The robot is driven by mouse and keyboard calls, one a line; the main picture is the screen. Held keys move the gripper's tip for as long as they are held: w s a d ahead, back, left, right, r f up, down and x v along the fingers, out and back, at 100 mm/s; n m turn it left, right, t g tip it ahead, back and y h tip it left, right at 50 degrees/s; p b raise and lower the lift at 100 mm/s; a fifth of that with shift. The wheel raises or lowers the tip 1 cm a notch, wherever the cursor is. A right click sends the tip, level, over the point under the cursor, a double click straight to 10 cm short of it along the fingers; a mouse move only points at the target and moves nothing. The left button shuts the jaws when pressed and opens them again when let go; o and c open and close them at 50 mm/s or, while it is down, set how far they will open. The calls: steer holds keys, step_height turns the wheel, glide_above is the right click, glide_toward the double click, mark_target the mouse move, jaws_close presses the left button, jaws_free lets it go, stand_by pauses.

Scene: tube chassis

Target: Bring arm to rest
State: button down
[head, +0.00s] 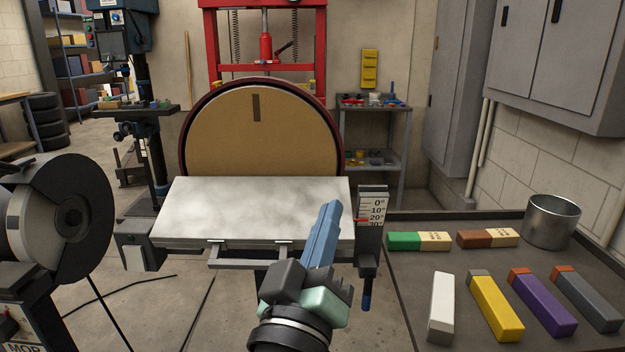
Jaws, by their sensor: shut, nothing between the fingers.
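My gripper (328,215) is in the lower middle of the head view, pointing up and away. Its blue fingers are together with nothing between them. It is in front of the right part of the disc sander's grey table (245,210), covering a little of its front edge in the picture. I cannot tell its exact distance from that table. The wrist shows below it, and the rest of my arm is out of view.
A bench (405,285) at right bears several coloured bars, such as the yellow bar (497,305), and a metal cup (552,222). The sander's disc (265,140) stands behind its table. A grinder wheel (70,215) is at left. Floor shows between.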

steer(key=s+a+r+m+t+y, duration=0.1)
steer(key=s+r+t+y, duration=0.1)
steer(key=s+r, duration=0.45)
steer(key=s+r+m+t+y, duration=0.2)
steer(key=s+r+t, duration=0.1)
steer(key=r, duration=0.6)
steer(key=s+a+r+m+t+y, duration=0.15)
steer(key=s+r, duration=0.25)
steer(key=r, duration=0.4)
step_height(320, 180, up, 25)
steer(key=w+p, duration=0.1)
steer(key=p, duration=2.5)
steer(key=shift+d, duration=0.35)
steer(key=shift+n, duration=0.25)
